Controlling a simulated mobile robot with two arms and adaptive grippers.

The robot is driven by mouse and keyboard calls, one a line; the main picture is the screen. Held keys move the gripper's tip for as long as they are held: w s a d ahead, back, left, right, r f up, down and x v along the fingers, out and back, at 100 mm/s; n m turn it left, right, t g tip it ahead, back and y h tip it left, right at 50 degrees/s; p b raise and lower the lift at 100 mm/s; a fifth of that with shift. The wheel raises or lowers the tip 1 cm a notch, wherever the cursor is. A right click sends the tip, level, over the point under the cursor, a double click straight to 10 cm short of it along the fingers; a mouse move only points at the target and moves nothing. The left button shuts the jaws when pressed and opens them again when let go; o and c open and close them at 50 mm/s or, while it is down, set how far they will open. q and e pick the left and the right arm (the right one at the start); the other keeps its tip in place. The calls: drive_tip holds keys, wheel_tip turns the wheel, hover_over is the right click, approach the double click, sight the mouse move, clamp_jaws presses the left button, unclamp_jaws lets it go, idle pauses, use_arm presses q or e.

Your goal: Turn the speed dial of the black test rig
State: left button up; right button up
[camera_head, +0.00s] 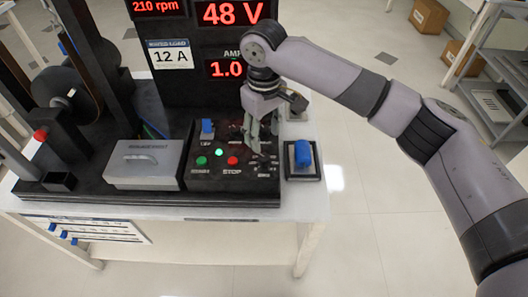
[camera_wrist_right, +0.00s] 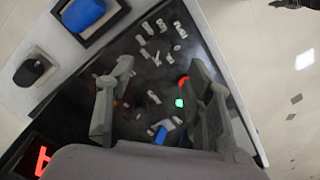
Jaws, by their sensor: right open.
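The black test rig (camera_head: 178,82) stands on a white table, with a dark control panel (camera_head: 215,178) at its front. The panel has a blue switch (camera_head: 207,128), green buttons and a red stop button (camera_head: 232,160). My right gripper (camera_head: 256,145) is over the panel's right part, pointing down. In the wrist view its two fingers (camera_wrist_right: 158,103) are spread, with dark panel and white markings between them. White labels (camera_wrist_right: 160,42) cluster just beyond the fingers. I cannot make out the speed dial clearly; the gripper covers part of the panel. My left gripper is not in view.
Red displays read 210 rpm, 48 V (camera_head: 232,12) and about 1.0. A sign (camera_head: 168,54) says 12 A. A grey lidded box (camera_head: 146,165) is left of the panel. A blue block (camera_head: 302,153) sits in a dark tray right of it. Open floor lies right of the table.

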sight(264, 157)
wheel_tip(264, 157, down, 8)
drive_tip(key=shift+r+p, duration=0.2)
drive_tip(key=shift+p, duration=0.15)
drive_tip(key=shift+f, duration=0.45)
clamp_jaws()
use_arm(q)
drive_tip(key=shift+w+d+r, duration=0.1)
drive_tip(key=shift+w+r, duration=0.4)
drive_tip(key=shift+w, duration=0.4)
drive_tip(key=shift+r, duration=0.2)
